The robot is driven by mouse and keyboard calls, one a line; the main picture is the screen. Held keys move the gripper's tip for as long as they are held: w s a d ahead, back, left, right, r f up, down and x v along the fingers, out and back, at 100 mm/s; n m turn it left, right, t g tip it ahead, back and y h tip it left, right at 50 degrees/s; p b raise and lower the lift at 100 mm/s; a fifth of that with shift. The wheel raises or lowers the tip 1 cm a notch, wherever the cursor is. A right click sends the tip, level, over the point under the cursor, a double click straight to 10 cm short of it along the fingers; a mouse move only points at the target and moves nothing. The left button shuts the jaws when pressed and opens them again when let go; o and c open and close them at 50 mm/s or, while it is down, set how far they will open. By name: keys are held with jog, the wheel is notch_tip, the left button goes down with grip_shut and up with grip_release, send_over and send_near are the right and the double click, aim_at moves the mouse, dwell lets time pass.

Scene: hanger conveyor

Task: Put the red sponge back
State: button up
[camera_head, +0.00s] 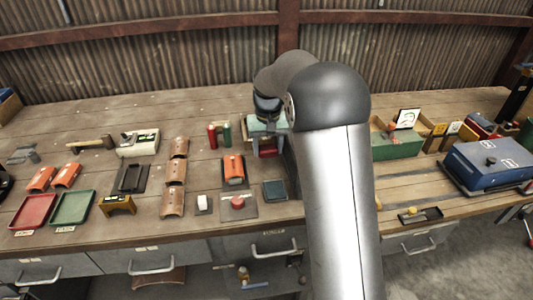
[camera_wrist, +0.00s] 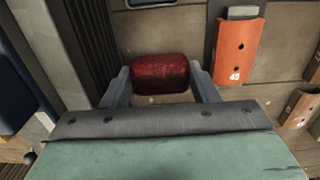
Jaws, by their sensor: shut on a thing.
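The dark red sponge (camera_wrist: 160,75) shows in the wrist view as a rounded block between the two fingers. My gripper (camera_wrist: 160,85) is shut on it, with one finger at each side. In the head view my gripper (camera_head: 268,140) is over the middle of the bench, partly hidden by my arm. The sponge cannot be made out clearly there. Whether it touches the surface below cannot be told.
On the wooden bench stand a red tray (camera_head: 34,211) and a green tray (camera_head: 72,208) at left. An orange piece (camera_head: 233,169) lies near my gripper, also in the wrist view (camera_wrist: 235,50). A blue case (camera_head: 490,163) stands at right.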

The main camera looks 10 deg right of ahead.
aim_at(266, 164)
jog(key=w+f, duration=0.2)
jog(key=shift+w+f, duration=0.1)
jog(key=shift+f, duration=0.25)
jog(key=shift+f+p, duration=0.35)
jog(key=shift+f, duration=1.2)
jog(key=shift+f, duration=0.2)
jog(key=o, duration=0.9)
jog(key=shift+r, duration=0.15)
